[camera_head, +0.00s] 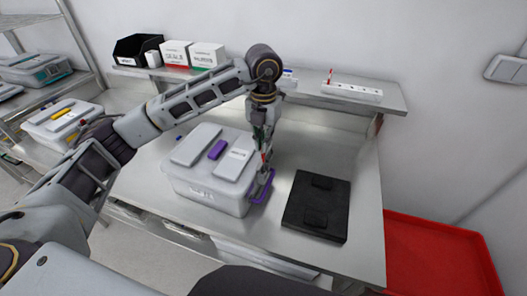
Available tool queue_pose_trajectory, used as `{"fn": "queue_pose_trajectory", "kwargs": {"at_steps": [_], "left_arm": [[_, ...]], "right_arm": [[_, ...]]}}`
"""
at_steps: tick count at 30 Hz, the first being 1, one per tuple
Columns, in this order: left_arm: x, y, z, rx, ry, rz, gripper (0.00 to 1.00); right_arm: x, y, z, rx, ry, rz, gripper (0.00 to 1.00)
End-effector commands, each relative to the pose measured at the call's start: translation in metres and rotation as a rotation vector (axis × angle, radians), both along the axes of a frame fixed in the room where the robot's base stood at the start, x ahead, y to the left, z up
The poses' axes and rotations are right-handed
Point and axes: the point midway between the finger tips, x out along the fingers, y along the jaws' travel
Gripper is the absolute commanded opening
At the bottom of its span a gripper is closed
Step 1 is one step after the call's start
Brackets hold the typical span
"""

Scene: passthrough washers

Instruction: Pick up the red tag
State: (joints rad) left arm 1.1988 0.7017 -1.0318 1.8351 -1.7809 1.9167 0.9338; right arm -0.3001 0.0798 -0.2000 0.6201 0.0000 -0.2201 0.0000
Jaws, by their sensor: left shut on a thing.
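My left gripper (265,178) points down at the right end of a pale lidded box (208,190) on the steel bench. Its fingers are closed at a purple loop handle (262,190) on that end of the box. A small red patch shows between or beside the fingers; I cannot tell whether it is the tag. A small upright red piece (330,75) stands at the white strip on the back shelf; it may be the red tag. My right gripper is not in view.
A black flat case (317,204) lies on the bench right of the box. The back shelf (392,98) holds a white strip (352,92), white cartons (207,55) and a black bin (134,49). A red tray (435,258) is at lower right. Racks with boxes stand at left.

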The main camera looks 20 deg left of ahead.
Motion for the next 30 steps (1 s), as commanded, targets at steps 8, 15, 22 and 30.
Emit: {"fn": "queue_pose_trajectory", "kwargs": {"at_steps": [8,15,22,30], "left_arm": [[0.0,0.0,0.023,0.0,0.0,0.0,0.0],[0.0,0.0,0.027,0.0,0.001,0.0,0.0],[0.0,0.0,0.027,0.0,0.001,0.0,0.0],[0.001,0.0,0.032,0.0,0.0,0.0,0.0]], "right_arm": [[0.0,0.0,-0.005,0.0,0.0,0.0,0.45],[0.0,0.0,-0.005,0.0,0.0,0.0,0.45],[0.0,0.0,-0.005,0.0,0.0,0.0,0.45],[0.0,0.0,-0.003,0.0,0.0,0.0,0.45]]}}
